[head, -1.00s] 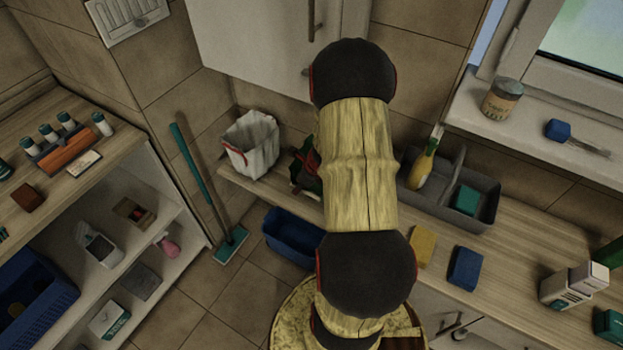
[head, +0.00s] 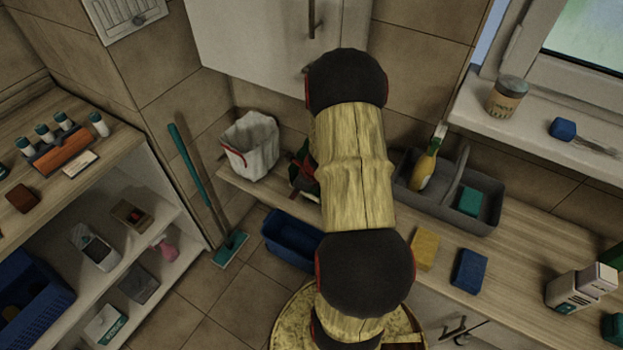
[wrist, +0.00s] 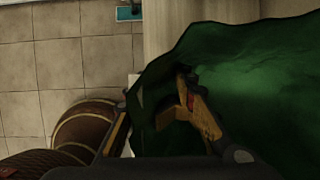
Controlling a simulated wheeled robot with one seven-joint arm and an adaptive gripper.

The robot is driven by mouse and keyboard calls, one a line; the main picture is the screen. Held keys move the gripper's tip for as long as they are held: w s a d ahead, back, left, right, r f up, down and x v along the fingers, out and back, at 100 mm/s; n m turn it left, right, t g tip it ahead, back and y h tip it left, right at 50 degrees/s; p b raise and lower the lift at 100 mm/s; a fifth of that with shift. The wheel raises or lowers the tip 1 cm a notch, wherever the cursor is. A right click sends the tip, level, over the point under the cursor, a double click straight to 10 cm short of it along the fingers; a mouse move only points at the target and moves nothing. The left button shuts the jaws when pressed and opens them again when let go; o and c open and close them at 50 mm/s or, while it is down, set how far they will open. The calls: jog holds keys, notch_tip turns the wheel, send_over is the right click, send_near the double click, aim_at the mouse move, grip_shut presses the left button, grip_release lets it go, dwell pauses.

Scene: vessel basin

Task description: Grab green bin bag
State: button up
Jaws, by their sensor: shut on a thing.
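The green bin bag (wrist: 250,75) fills the right of the wrist view, dark and creased. My gripper (wrist: 157,108) is shut on the bag's near edge, with one finger against its face and the other at the left side. In the head view a small part of the green bag (head: 303,184) shows left of my arm, on the counter near the wall. My arm hides the rest of it and the gripper there.
A white bag with a red rim (head: 250,150) stands just left on the counter. A grey caddy (head: 482,215) with a yellow bottle (head: 425,170) is to the right. A blue bin (head: 290,240) is on the floor below. A teal-handled mop (head: 190,170) leans by the wall.

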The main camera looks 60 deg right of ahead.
grip_shut()
jog(key=shift+s+a+f, duration=0.1)
dwell(0.3)
